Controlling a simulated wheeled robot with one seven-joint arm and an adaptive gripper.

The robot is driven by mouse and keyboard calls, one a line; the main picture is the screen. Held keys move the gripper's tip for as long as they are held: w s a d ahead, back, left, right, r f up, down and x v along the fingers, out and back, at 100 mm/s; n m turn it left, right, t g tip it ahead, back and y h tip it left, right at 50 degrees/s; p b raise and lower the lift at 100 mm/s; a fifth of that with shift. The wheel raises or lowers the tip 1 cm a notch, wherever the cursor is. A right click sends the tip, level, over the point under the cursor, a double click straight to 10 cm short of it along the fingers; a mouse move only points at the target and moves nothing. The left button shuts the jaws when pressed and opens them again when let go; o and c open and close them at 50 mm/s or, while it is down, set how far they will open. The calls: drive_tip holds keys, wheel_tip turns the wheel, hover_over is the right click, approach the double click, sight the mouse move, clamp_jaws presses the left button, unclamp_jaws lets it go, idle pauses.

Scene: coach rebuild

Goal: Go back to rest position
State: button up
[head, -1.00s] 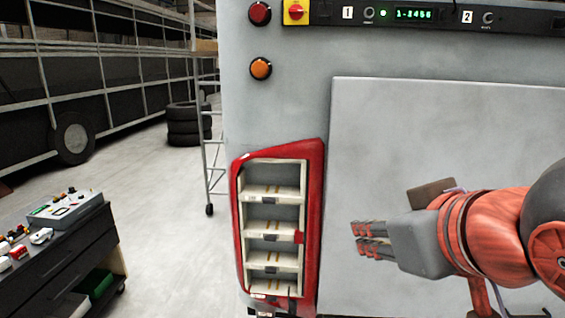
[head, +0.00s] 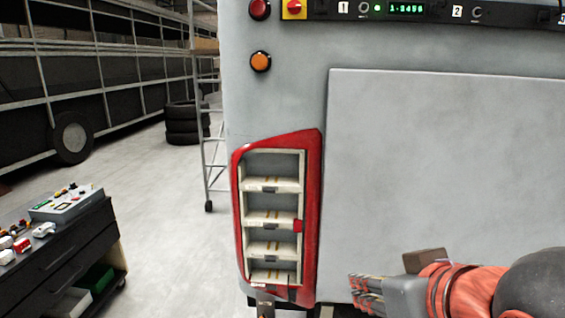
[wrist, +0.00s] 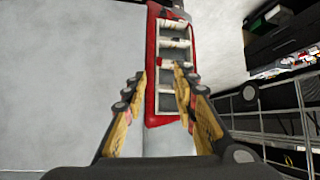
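My gripper (head: 368,293) is at the lower right in the head view, in front of the large grey panel (head: 440,170). In the wrist view its two fingers (wrist: 160,110) stand wide apart with nothing between them, so it is open and empty. The red-framed light housing (head: 313,200) with several pale shelves is to the left of my gripper, apart from it. The housing also shows beyond the fingers in the wrist view (wrist: 152,75).
A dark tool cart (head: 70,255) with small parts and a grey control box (head: 66,204) on top stands at the lower left. Stacked tyres (head: 182,125) and a wheeled ladder frame (head: 208,160) are behind. The pale floor (head: 150,200) between is clear.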

drive_tip(key=s+d+f+m+g+b, duration=0.1)
drive_tip(key=s+d+f+g, duration=0.1)
drive_tip(key=f, duration=1)
drive_tip(key=s+d+f+m+g+h+b, duration=0.1)
drive_tip(key=s+d+f+g+b, duration=0.1)
drive_tip(key=f, duration=1)
drive_tip(key=shift+s+d, duration=0.5)
drive_tip(key=shift+s, duration=0.3)
drive_tip(key=shift+d, duration=0.1)
